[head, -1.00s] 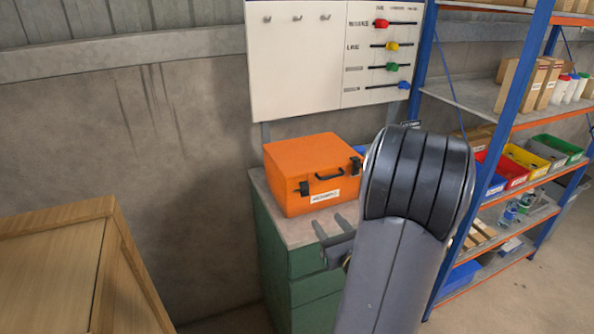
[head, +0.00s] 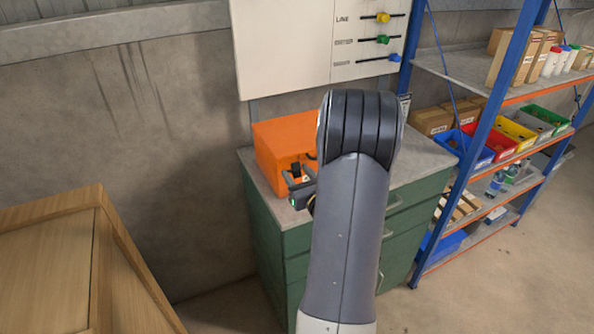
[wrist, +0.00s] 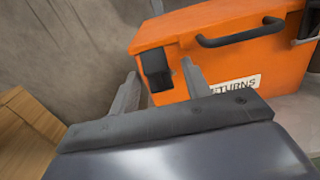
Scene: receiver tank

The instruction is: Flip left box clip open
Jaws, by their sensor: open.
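The orange box (head: 273,138) sits on the grey top of a green cabinet, partly hidden behind my arm in the head view. In the wrist view the orange box (wrist: 215,55) shows its front with a dark handle and a white label. The left clip (wrist: 156,68) is a dark latch on the box's front near its left end; it also shows in the head view (head: 296,170). My gripper (wrist: 160,80) is open, its two fingers pointing at the box. The clip appears between the fingertips in the wrist view; I cannot tell whether they touch it.
The green cabinet (head: 270,252) has a grey worktop (head: 425,158) with free room right of my arm. A wooden crate (head: 75,255) stands at lower left. A blue-framed shelf (head: 480,140) with bins is at right. A white board (head: 285,45) hangs behind.

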